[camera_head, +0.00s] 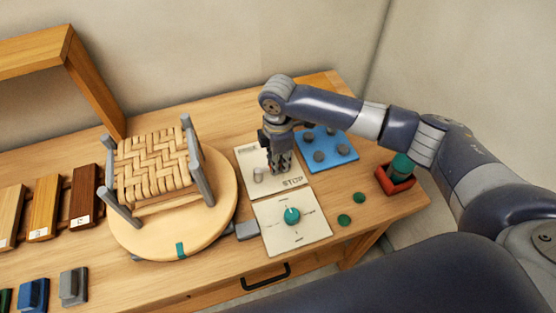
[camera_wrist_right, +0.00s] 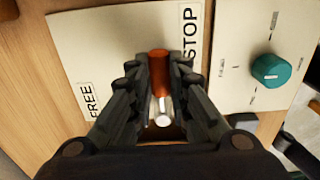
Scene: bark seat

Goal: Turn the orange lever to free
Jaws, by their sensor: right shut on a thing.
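The orange lever (camera_wrist_right: 158,62) shows in the right wrist view, between the fingers of my right gripper (camera_wrist_right: 158,80), which is shut on it. A pale metal part (camera_wrist_right: 162,112) lies just below it, between the fingers. The cream lever panel (camera_wrist_right: 110,50) carries the word FREE (camera_wrist_right: 88,101) on the left and STOP (camera_wrist_right: 190,34) on the right; the lever's orange end is nearer STOP. In the head view my right gripper (camera_head: 280,163) is down over the same panel (camera_head: 252,190) and hides the lever. My left gripper is not in view.
A second cream panel with a green knob (camera_head: 291,215) adjoins the lever panel. A blue plate with grey knobs (camera_head: 342,140) is behind to the right. A round turntable (camera_head: 222,222) bears a small woven seat (camera_head: 155,170) at left. A red holder (camera_head: 398,180) stands at right.

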